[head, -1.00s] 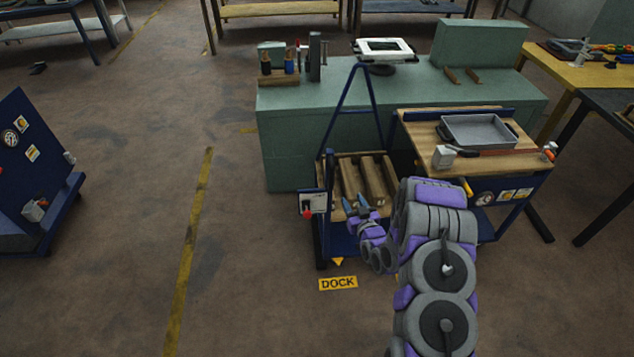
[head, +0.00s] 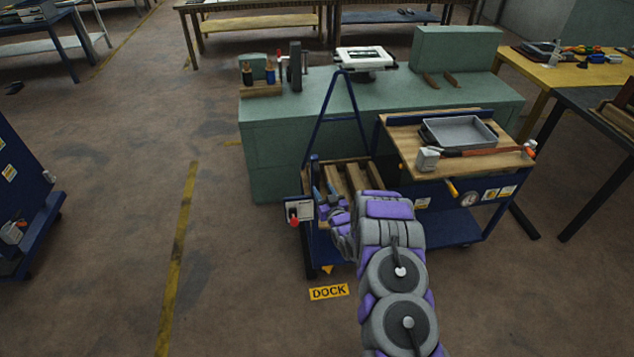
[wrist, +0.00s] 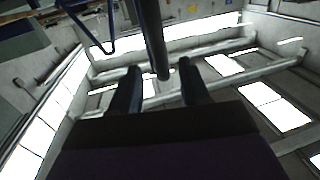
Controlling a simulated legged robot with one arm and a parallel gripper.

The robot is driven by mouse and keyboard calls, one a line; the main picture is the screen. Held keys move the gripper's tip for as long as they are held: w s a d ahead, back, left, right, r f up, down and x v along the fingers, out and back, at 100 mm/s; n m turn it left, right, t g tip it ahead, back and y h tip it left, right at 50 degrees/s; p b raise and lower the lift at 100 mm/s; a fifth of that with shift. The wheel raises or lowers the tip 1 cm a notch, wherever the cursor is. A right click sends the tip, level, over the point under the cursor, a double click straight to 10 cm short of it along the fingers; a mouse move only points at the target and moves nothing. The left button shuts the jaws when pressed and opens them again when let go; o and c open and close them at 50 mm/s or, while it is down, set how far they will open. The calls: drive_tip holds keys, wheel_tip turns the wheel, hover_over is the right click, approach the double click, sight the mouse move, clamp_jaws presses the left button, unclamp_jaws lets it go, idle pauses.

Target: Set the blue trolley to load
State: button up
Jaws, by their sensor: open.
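The blue trolley (head: 427,232) stands by the green bench, with wooden slats (head: 352,179), a blue A-shaped frame and a wooden worktop. At its front left post is a white plate (head: 299,210) with a red knob (head: 294,222). A yellow DOCK label (head: 328,292) lies on the floor in front. My gripper (head: 325,194) is open, close to the right of the plate and over the slats' left end. In the wrist view, a dark bar (wrist: 151,38) shows between my open fingers (wrist: 158,88); I cannot tell whether it touches them.
The trolley's worktop (head: 400,140) carries a grey tray (head: 459,133), a white box and a red-handled tool. The green bench (head: 275,160) blocks the space behind. Another blue panel cart (head: 25,200) stands far left. The floor around the yellow line (head: 180,250) is clear.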

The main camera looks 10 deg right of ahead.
sight(318, 182)
drive_tip(key=shift+w+a+b, duration=0.2)
drive_tip(key=shift+w, duration=0.85)
drive_tip(key=shift+w+a+b, duration=0.15)
drive_tip(key=shift+w+a, duration=0.1)
drive_tip(key=shift+w, duration=0.75)
drive_tip(key=shift+w+a+b, duration=0.2)
drive_tip(key=shift+w, duration=0.85)
clamp_jaws()
